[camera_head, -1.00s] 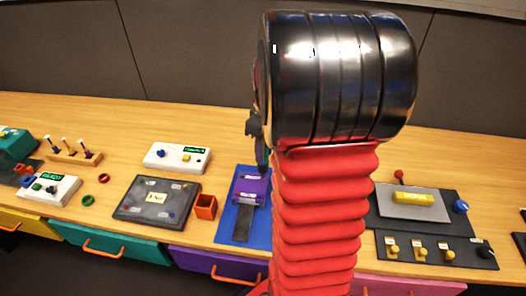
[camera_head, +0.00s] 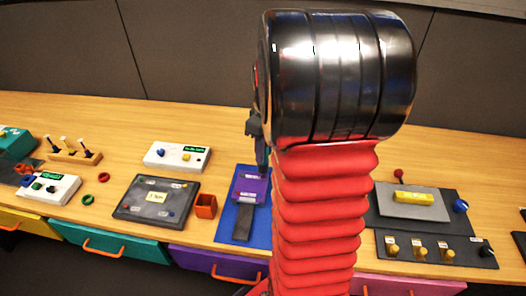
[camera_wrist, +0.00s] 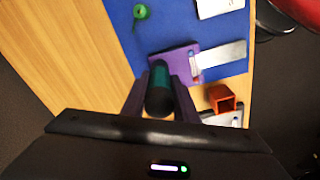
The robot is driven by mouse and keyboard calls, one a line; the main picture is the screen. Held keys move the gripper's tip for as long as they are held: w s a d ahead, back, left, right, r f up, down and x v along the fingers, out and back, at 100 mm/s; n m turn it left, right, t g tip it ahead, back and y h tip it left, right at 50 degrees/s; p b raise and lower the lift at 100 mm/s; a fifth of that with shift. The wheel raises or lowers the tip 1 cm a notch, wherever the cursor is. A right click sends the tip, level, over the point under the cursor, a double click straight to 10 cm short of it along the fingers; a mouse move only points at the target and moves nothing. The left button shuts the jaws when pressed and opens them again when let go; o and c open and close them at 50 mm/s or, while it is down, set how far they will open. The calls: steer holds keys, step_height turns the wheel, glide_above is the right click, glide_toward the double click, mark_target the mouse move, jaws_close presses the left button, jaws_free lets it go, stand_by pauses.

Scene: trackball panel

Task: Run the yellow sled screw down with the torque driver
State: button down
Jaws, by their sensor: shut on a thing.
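My gripper (camera_wrist: 160,92) is shut on a dark teal cylinder that looks like the torque driver (camera_wrist: 160,76). The driver's lower end overlaps the edge of a purple block (camera_wrist: 188,64) in the wrist view; I cannot tell whether they touch. In the head view this purple block (camera_head: 252,189) sits on a blue mat (camera_head: 228,221) with a grey strip (camera_head: 244,222) running towards the front. No yellow sled shows on this mat. A yellow block (camera_head: 401,197) lies on a grey plate at the right. The screw and driver tip cannot be made out.
An orange open box (camera_head: 205,206) and a dark grey panel (camera_head: 157,199) stand left of the blue mat. A white box with a display (camera_head: 176,157) is behind them. My arm hides the bench right of the mat.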

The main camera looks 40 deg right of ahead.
stand_by(0.9)
steer(key=shift+r, duration=2.95)
